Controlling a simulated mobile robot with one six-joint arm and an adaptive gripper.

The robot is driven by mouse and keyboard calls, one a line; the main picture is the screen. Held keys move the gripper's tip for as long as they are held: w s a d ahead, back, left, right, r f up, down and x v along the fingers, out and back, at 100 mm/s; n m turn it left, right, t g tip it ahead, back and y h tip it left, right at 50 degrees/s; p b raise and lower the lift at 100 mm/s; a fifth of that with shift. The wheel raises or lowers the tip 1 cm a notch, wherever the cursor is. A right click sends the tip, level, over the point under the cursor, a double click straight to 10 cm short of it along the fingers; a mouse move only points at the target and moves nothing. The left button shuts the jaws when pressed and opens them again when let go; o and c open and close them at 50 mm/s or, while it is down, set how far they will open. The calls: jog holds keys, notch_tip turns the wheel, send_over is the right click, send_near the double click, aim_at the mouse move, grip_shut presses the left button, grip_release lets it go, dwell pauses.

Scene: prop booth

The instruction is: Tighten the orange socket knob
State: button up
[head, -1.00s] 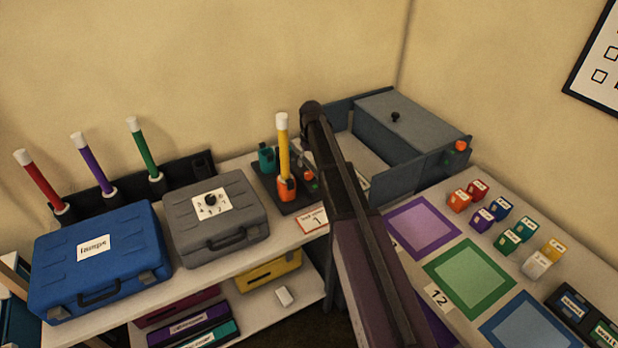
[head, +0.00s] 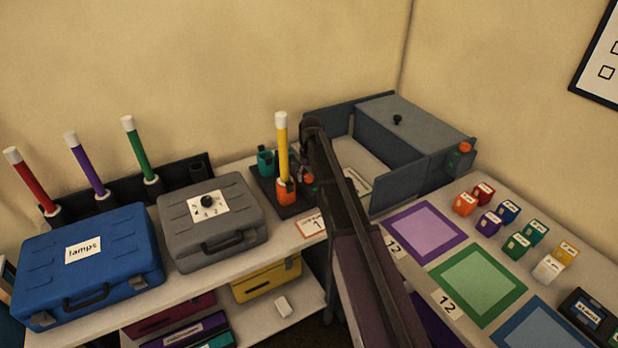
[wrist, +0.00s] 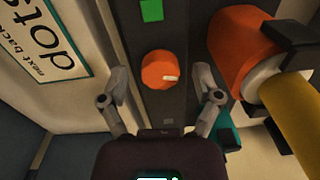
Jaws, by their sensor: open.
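In the head view the knob (head: 308,178) is small and partly hidden by my gripper (head: 305,172). The orange socket (head: 286,192) stands just left of the knob and holds an upright yellow tube (head: 282,145) with a white cap. In the wrist view the socket (wrist: 238,45) is right of the knob.
A teal socket (head: 265,162) stands close behind the orange one. A grey case (head: 212,237) and a blue case (head: 90,265) sit to the left. A grey box (head: 400,135) stands behind my arm. A green square (wrist: 151,10) lies beyond the knob.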

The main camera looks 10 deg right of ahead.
grip_shut()
jog(key=shift+m, duration=1.2)
grip_release()
